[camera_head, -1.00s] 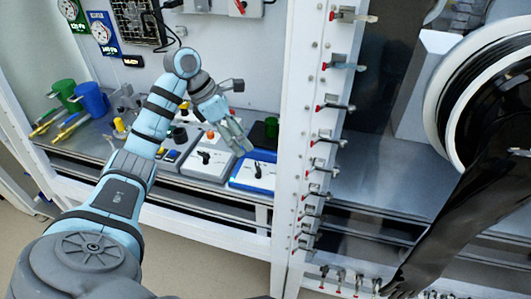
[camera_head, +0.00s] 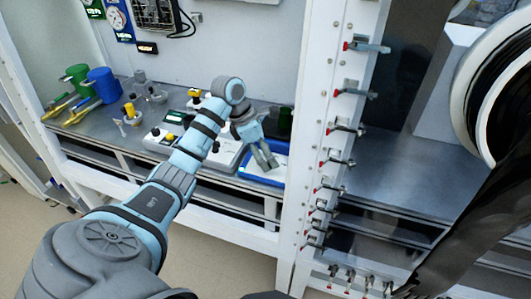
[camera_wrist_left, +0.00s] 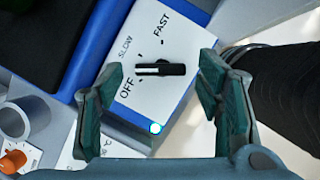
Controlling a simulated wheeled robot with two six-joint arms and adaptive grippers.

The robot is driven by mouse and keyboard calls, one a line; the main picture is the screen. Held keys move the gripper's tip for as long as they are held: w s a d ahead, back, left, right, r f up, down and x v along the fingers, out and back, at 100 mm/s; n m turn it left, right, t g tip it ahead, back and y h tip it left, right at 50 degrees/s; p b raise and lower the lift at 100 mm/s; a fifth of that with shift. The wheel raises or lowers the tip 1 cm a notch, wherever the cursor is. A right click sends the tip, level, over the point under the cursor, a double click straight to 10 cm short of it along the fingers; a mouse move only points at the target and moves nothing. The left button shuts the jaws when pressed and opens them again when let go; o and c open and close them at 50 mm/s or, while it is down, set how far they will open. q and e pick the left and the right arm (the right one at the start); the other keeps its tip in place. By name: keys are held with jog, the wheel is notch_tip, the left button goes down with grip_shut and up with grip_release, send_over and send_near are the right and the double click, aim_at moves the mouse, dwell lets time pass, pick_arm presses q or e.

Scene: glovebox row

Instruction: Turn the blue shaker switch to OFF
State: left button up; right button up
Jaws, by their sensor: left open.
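The blue shaker (camera_head: 250,177) stands on the bench in the head view, partly hidden by my left gripper (camera_head: 266,158). In the left wrist view, its white panel (camera_wrist_left: 185,25) carries the labels OFF, SLOW and FAST. The black switch knob (camera_wrist_left: 172,69) has a white mark that points left, between the SLOW and OFF labels; I cannot tell which tick it meets. My left gripper (camera_wrist_left: 160,74) is open, with one finger on each side of the knob and a gap to both. My right gripper is not in view.
An orange knob (camera_wrist_left: 14,160) and a grey cylinder (camera_wrist_left: 22,118) are at the lower left of the wrist view. A white post with several red-tipped clamps (camera_head: 345,130) stands right of the shaker. Blue (camera_head: 103,83) and green (camera_head: 76,74) containers stand at left.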

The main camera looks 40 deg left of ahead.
pick_arm(q)
jog(key=c, duration=1.2)
jog(key=shift+o, duration=0.2)
jog(key=shift+s+d+r+n+t+y+p, duration=0.1)
jog(key=shift+n+t+y+p, duration=0.1)
jog(key=shift+n+p, duration=0.35)
jog(key=shift+d+n+t+y+p, duration=0.1)
jog(key=shift+n+y+p, duration=0.1)
jog(key=shift+n, duration=0.65)
jog(key=shift+n+y+p, duration=0.6)
jog(key=shift+n+p, duration=0.05)
jog(key=shift+n, duration=0.85)
jog(key=shift+t, duration=0.3)
jog(key=o, duration=1.2)
jog(key=shift+c, duration=0.2)
